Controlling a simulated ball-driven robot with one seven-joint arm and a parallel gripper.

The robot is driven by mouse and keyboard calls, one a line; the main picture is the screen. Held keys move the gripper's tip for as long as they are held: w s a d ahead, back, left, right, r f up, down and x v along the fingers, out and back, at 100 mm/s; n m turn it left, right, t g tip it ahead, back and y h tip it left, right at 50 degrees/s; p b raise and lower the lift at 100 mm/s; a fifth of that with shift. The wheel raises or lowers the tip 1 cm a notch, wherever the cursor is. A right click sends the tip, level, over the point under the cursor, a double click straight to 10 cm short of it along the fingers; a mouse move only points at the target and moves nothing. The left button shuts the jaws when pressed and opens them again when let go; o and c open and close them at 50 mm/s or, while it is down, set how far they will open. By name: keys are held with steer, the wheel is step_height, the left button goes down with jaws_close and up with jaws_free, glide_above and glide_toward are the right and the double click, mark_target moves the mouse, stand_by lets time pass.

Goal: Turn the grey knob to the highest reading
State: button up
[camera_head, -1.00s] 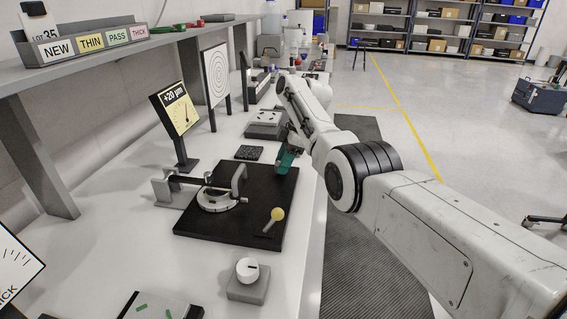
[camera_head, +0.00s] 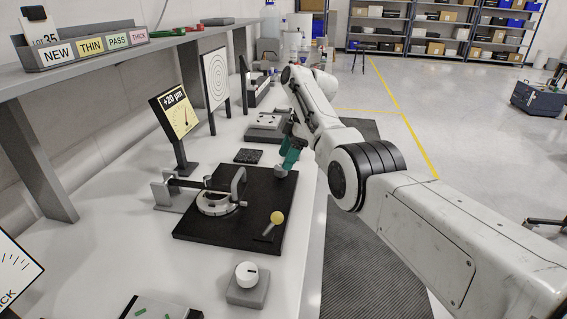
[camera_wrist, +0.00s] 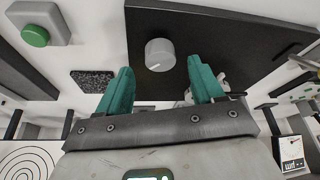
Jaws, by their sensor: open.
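The grey knob (camera_wrist: 160,54) stands on the black plate (camera_wrist: 225,40) in the wrist view, with a pale index line on its top. It also shows in the head view (camera_head: 280,171), at the plate's far right corner. My gripper (camera_wrist: 160,84) is open, its green fingers either side of the knob's line in the picture but apart from it. In the head view my gripper (camera_head: 291,155) hangs just above and beyond the knob. The dial display (camera_head: 178,112) reads +20 µm, with a needle on its scale.
A mirror ring mount (camera_head: 216,203) and a yellow-ball lever (camera_head: 277,218) stand on the plate. A white knob on a grey box (camera_head: 247,275) is nearer. A green button (camera_wrist: 35,35) shows in the wrist view. A target board (camera_head: 215,79) stands behind.

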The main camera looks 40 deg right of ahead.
steer(key=v, duration=0.7)
steer(key=shift+r, duration=0.2)
